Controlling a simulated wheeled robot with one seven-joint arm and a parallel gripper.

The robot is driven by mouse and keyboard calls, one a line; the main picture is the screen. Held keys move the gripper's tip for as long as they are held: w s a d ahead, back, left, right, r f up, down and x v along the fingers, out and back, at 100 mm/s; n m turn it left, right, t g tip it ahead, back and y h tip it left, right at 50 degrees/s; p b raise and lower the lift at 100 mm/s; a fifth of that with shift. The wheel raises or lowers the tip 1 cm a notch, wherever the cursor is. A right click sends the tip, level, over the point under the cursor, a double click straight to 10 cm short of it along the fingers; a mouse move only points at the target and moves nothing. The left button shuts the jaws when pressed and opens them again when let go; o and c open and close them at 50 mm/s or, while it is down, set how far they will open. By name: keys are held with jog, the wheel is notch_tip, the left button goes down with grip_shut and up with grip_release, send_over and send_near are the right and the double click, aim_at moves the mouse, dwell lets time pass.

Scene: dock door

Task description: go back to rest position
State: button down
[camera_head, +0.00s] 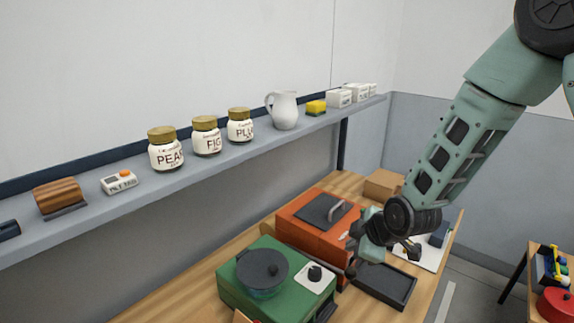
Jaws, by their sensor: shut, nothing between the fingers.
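My gripper (353,262) is at the lower right of the head view, at the end of my green arm. It is shut and holds nothing. It hangs above the wooden bench, in front of the orange box (300,228) and near the right side of the green appliance (262,285). From this view I cannot tell whether it touches either one. The arm reaches down from the upper right corner.
A black tray (384,286) lies on the bench (180,297). A cardboard box (383,184) stands behind. A second table is at right with a red pot (556,304).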

jog(key=s+a+r+m+g+b, duration=0.1)
jog(key=s+a+m+g+b, duration=0.2)
jog(key=s, duration=0.4)
jog(key=s+a+r+g+b, duration=0.1)
jog(key=s+a+b, duration=0.25)
jog(key=s, duration=0.35)
jog(key=s+m+g+h+b, duration=0.2)
jog(key=s+m, duration=0.1)
jog(key=s, duration=1.2)
jog(key=shift+s+d+r+g+b, duration=0.15)
jog(key=shift+s+r+g+b, duration=0.15)
jog(key=shift+g+b, duration=0.1)
